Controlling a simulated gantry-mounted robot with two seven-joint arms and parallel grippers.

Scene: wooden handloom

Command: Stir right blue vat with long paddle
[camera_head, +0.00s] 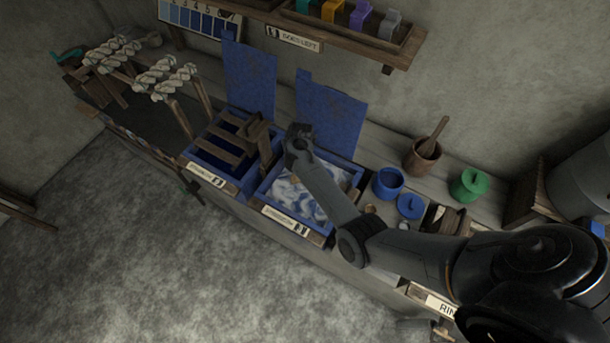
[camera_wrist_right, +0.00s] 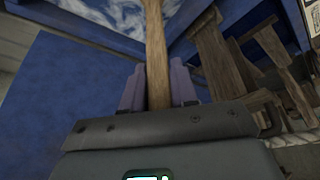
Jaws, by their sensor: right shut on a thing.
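The right blue vat (camera_head: 262,190) stands open on the bench, its blue lid raised behind it (camera_head: 332,112). White and blue swirled liquid fills it and also shows at the top of the right wrist view (camera_wrist_right: 110,12). My right gripper (camera_head: 299,140) is over the vat's back edge. In the right wrist view its fingers (camera_wrist_right: 158,88) are shut on the wooden paddle's handle (camera_wrist_right: 156,50), which runs toward the liquid. The paddle's lower end is not clear; my arm hides part of the vat in the head view. My left gripper is not in view.
The left vat (camera_head: 193,158) has wooden slats and a wooden stand (camera_head: 258,137) close to my gripper. Right of the vat are a blue pot (camera_head: 388,184), a wooden mortar (camera_head: 422,160) and a green pot (camera_head: 468,186). A shelf (camera_head: 350,42) hangs above.

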